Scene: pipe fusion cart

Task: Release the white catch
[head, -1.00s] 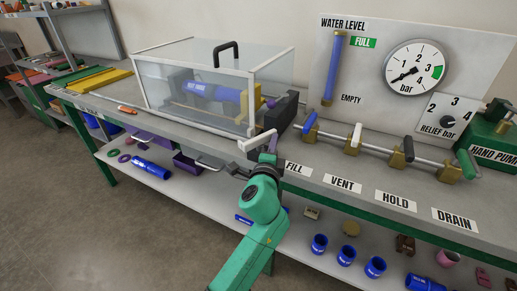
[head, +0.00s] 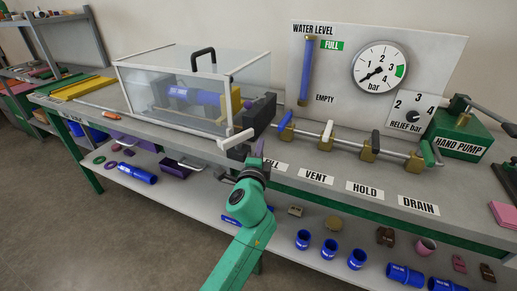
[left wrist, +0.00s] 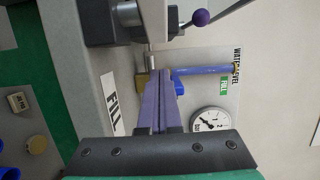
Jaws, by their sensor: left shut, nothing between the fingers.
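The white catch (head: 236,138) is a short pale bar at the front right lower corner of the clear guard box (head: 180,120). My left gripper (head: 259,148) has purple fingers and stands just right of the catch, over the bench's front edge. Its fingers are together with nothing between them. I cannot tell whether they touch the catch. In the left wrist view the shut fingers (left wrist: 161,100) point toward the blue-handled valve and the gauge board. The right gripper is not in view.
Valves with blue, white, black and green handles line a pipe right of the box, beginning at the blue handle (head: 286,119). The gauge board (head: 340,80) stands behind. The hand pump (head: 460,138) is at the right. A lower shelf (head: 185,190) holds blue couplings.

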